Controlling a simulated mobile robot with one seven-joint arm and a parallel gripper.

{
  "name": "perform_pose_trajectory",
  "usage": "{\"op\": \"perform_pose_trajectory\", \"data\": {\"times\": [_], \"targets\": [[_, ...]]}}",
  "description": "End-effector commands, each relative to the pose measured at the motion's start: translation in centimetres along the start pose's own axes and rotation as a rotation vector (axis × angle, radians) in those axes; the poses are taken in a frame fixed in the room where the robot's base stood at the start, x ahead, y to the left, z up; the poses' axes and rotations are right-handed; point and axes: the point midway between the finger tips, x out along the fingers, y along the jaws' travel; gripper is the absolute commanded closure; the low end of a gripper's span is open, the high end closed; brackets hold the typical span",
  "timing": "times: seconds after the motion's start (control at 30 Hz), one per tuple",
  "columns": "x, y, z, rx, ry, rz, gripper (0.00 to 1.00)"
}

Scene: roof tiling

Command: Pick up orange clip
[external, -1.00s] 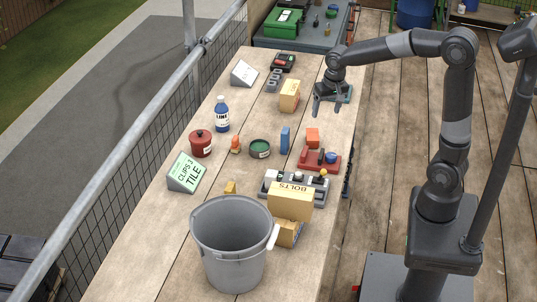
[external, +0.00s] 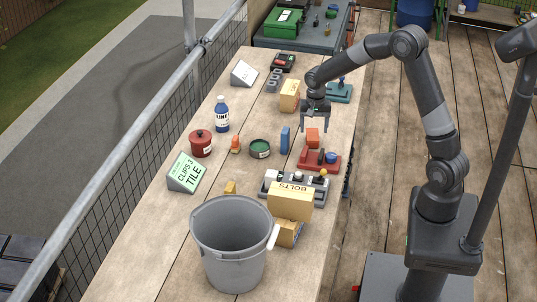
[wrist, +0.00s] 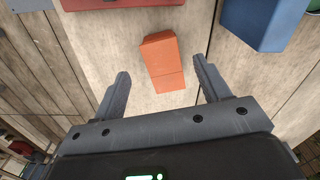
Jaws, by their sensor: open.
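An orange block (external: 312,136) stands on the bench just below my gripper (external: 315,124). In the wrist view the orange block (wrist: 160,55) lies ahead of and between the two spread fingers of my gripper (wrist: 162,72), apart from both. My gripper is open and empty, pointing down. A smaller orange piece (external: 235,146) stands farther left on the bench, beside a green round tin. I cannot tell from the shapes alone which orange piece is the clip.
A blue block (external: 285,139) stands left of the orange block, and a red rack (external: 318,160) is close in front. A yellow carton (external: 288,97) stands behind. A grey bucket (external: 232,240) and bolts box (external: 290,202) occupy the near end.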

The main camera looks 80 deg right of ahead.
Motion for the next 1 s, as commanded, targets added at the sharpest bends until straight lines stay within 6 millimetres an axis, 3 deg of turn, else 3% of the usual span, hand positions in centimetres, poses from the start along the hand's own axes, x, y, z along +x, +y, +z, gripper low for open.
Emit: {"op": "perform_pose_trajectory", "data": {"times": [0.17, 0.43, 0.7, 1.0], "targets": [[1.1, 0.0, -0.2, 0.001, -0.001, 0.001, 0.31], [4.9, -0.2, -0.5, 0.000, -0.002, 0.001, 0.31], [5.4, -0.2, -0.5, -0.001, 0.000, 0.000, 0.31], [5.4, -0.3, -0.5, -0.001, 0.000, 0.000, 0.55]]}}
